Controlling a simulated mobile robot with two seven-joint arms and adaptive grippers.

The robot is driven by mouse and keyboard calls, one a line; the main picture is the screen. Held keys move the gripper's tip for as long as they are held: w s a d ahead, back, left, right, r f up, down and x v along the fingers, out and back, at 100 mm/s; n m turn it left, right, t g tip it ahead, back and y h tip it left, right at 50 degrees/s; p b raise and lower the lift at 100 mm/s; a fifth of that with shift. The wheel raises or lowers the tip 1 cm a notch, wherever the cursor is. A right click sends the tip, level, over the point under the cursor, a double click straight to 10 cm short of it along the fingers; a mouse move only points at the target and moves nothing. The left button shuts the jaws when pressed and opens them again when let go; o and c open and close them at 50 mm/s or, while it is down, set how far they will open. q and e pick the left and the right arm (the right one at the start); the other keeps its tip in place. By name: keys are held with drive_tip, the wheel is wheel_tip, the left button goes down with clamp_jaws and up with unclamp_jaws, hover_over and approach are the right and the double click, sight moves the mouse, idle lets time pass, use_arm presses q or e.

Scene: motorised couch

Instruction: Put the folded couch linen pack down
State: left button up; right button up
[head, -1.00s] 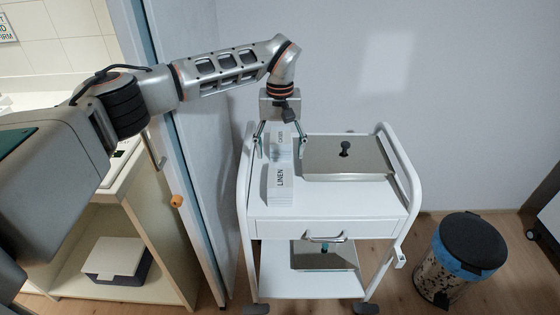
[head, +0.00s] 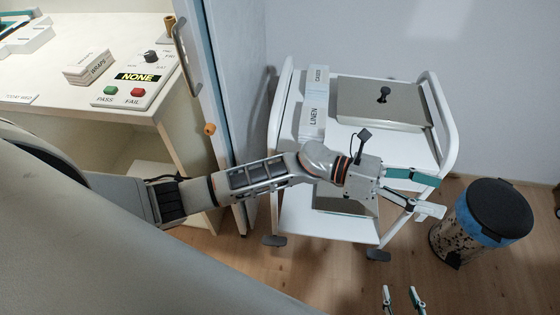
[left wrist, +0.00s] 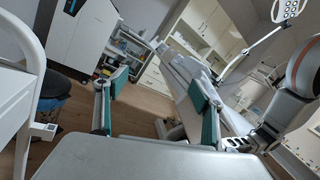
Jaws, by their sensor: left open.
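The white pack labelled LINEN (head: 313,121) lies flat at the left side of the trolley's top, in front of another labelled white pack (head: 318,79). Neither is held. My left gripper (head: 434,196) is open and empty, past the trolley's front right corner and clear of the pack. In the left wrist view its fingers (left wrist: 160,105) stand wide apart with nothing between them. My right gripper (head: 401,294) shows only its fingertips at the bottom edge of the head view. They are apart, with nothing between them.
The white trolley (head: 452,140) carries a steel lidded tray (head: 365,107) on its top. A black-lidded bin (head: 497,205) stands to its right, close to my left gripper. A counter with a panel and a WRAPS box (head: 92,66) is at left. The left wrist view shows a couch (left wrist: 186,68).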

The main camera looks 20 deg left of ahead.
use_arm(q)
drive_tip(key=w+a+f+n+t+y, duration=0.1)
drive_tip(key=a+f+n+t+y, duration=0.4)
drive_tip(key=a+f+n+t, duration=0.75)
drive_tip(key=w+a+f+n+t+y, duration=0.1)
drive_tip(key=a+n+t+y, duration=0.35)
drive_tip(key=n, duration=1.55)
drive_tip(key=s+a+f+n+g+y, duration=0.6)
drive_tip(key=s+a+f+n, duration=0.6)
drive_tip(key=s+a+f, duration=0.2)
drive_tip(key=shift+s+a+f+n+g+y, duration=0.4)
drive_tip(key=shift+a+f+y, duration=0.15)
drive_tip(key=shift+a, duration=0.65)
